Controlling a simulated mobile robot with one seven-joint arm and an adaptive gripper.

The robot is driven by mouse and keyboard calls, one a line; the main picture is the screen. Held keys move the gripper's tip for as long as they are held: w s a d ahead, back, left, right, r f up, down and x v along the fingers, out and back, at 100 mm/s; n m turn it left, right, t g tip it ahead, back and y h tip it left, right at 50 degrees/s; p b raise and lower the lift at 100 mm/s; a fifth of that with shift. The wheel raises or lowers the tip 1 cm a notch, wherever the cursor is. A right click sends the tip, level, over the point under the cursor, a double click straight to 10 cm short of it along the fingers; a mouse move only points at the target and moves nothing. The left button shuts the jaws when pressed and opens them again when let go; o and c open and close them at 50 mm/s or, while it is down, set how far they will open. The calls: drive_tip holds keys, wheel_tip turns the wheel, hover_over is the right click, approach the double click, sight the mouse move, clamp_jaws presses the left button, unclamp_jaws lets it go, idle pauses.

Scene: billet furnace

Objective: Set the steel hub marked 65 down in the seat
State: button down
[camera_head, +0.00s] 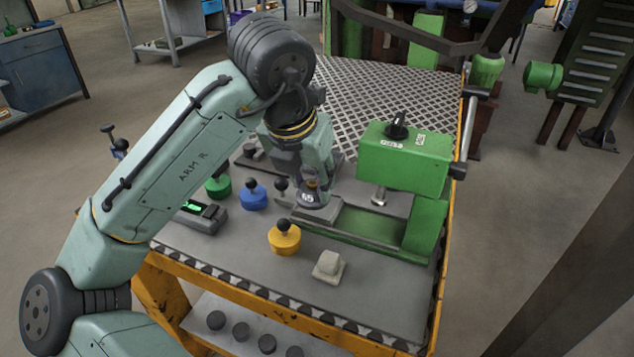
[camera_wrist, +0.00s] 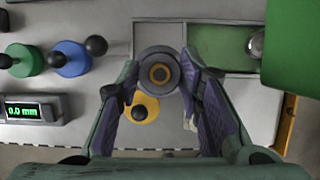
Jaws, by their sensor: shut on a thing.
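My gripper (camera_head: 312,178) points down, its fingers closed around the steel hub marked 65 (camera_head: 308,197). In the wrist view the hub (camera_wrist: 159,75) is a round grey part with a dark centre and a brass-coloured ring, between the fingers of my gripper (camera_wrist: 160,82). The hub is upright over the pale grey square plate (camera_head: 300,214) at the left end of the green press's base, apparently the seat. In the wrist view the plate (camera_wrist: 145,38) shows behind the hub. The hub hides the plate's middle; I cannot tell whether they touch.
The green press head (camera_head: 405,158) overhangs to the right, with a steel ram (camera_head: 379,195) below. Yellow (camera_head: 284,238), blue (camera_head: 253,195) and green (camera_head: 218,187) knobbed pieces and a gauge with green display (camera_head: 202,216) stand nearby. A pale block (camera_head: 329,265) lies in front.

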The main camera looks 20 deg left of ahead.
sight(315, 179)
drive_tip(key=shift+w, duration=0.9)
drive_tip(key=x, duration=0.3)
drive_tip(key=shift+w+a+f, duration=0.1)
drive_tip(key=shift+a+f, duration=0.05)
drive_tip(key=shift+f, duration=0.3)
drive_tip(key=shift+f, duration=0.15)
drive_tip(key=c, duration=1.1)
unclamp_jaws()
